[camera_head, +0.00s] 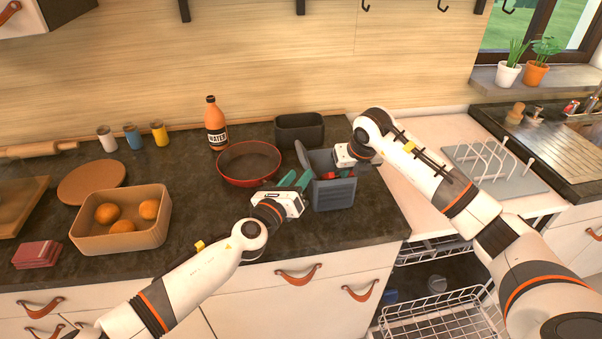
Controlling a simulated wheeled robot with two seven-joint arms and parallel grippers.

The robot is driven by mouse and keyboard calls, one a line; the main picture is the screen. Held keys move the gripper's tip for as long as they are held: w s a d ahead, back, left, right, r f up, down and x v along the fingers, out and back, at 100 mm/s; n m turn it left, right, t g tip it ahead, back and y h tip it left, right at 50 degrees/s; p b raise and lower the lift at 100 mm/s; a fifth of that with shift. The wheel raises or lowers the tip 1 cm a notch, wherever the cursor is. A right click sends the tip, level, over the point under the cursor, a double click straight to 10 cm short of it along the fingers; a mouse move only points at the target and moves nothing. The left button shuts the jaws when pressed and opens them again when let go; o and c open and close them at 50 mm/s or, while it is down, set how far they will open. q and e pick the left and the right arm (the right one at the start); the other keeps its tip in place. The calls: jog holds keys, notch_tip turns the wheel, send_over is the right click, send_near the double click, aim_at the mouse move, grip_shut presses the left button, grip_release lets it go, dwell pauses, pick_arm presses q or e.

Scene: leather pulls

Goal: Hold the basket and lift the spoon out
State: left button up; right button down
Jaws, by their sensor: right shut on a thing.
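The grey-blue basket (334,194) stands on the dark counter, with slotted sides and a raised back part. A small red piece, likely the spoon (324,178), shows inside it; most of it is hidden. My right gripper (331,174) reaches into the basket from the upper right and is shut, apparently on the red spoon; its fingertips are largely hidden. My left gripper (296,179) is at the basket's left side, its teal fingers apart, with nothing seen between them. Whether a finger touches the basket wall is unclear.
A red pan (249,163) lies left of the basket, and a dark bin (299,130) stands behind. An orange bottle (215,124) and a tan box of oranges (122,240) stand further left. An open dishwasher (436,225) is at the right.

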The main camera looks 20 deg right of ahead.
pick_arm(q)
jog(key=shift+x, duration=1.25)
grip_shut()
dwell(0.4)
pick_arm(e)
notch_tip(320, 180, up, 14)
jog(key=shift+f, duration=0.25)
dwell(0.8)
pick_arm(q)
grip_release()
